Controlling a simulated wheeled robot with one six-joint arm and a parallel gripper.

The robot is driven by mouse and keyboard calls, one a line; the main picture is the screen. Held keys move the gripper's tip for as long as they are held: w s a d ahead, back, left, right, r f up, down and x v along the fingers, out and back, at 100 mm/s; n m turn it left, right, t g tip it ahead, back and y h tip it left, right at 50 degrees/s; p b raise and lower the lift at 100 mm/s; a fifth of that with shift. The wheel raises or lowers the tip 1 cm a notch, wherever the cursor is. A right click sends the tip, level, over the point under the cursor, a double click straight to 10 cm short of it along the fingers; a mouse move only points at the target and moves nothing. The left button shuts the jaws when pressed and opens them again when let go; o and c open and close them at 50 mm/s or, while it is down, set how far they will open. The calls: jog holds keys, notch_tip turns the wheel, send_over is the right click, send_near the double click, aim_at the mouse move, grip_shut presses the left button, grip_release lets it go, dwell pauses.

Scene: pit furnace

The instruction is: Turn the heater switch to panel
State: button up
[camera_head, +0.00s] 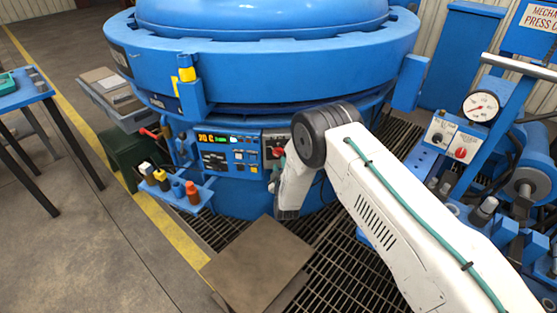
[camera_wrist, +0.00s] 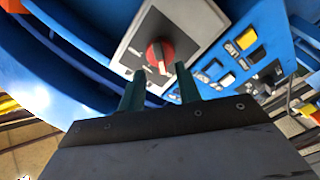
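The heater switch is most likely the red knob (camera_wrist: 159,51) on a grey plate (camera_wrist: 186,22) in the wrist view. It has a pale pointer strip, and the small labels around it are too blurred to read. In the head view the red knob (camera_head: 278,152) shows on the furnace's front panel, beside my arm. My gripper (camera_wrist: 161,69) is open, its two green fingers spread apart just short of the knob. The knob's lower end lies roughly between the fingertips in the picture; I see no clear contact. In the head view my wrist hides most of the gripper.
A control panel (camera_head: 228,153) with a lit display and buttons is left of the knob. A small blue shelf (camera_head: 178,190) with bottles juts out further left. A press (camera_head: 464,150) with gauge and knobs stands right. A brown plate (camera_head: 257,265) lies on the grating.

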aim_at(279, 157)
jog(key=shift+w+a, duration=0.2)
jog(key=shift+w, duration=0.9)
jog(key=shift+w+a, duration=0.15)
jog(key=shift+w, duration=0.95)
grip_shut()
jog(key=m, duration=0.4)
jog(key=shift+m, duration=2.9)
grip_release()
